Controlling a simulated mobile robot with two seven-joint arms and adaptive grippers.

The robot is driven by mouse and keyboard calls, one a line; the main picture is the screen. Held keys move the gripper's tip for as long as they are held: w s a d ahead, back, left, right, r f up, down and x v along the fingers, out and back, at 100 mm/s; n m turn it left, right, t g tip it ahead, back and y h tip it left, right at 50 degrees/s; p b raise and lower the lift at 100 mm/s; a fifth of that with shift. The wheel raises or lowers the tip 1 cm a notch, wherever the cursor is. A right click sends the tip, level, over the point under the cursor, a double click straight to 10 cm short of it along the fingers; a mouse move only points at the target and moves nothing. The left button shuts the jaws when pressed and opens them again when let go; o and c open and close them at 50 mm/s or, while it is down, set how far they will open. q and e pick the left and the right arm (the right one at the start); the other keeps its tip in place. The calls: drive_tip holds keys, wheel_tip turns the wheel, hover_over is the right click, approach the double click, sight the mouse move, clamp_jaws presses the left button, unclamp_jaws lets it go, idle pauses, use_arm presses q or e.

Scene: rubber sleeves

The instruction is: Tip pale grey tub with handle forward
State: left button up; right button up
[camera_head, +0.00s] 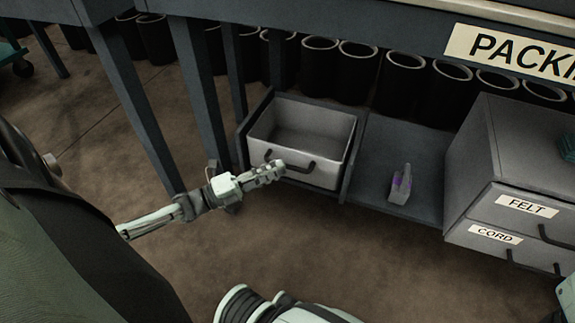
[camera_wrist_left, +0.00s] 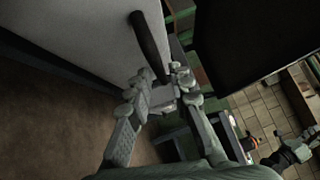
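The pale grey tub (camera_head: 333,177) is an open-topped bin in the left bay of the low shelf under the bench. It stands upright and looks empty inside. Its dark bar handle (camera_head: 303,166) is on the front wall, and the handle also shows in the left wrist view (camera_wrist_left: 148,42).
A grey drawer unit (camera_head: 480,180) labelled FELT and CORD stands further right. Bench legs (camera_head: 135,95) rise left of the tub. Black cylinders (camera_head: 405,82) line the back. The floor in front is clear.

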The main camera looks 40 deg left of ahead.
sight(287, 166)
use_arm(q)
drive_tip(key=shift+x, duration=1.75)
drive_tip(key=shift+c, duration=0.2)
clamp_jaws()
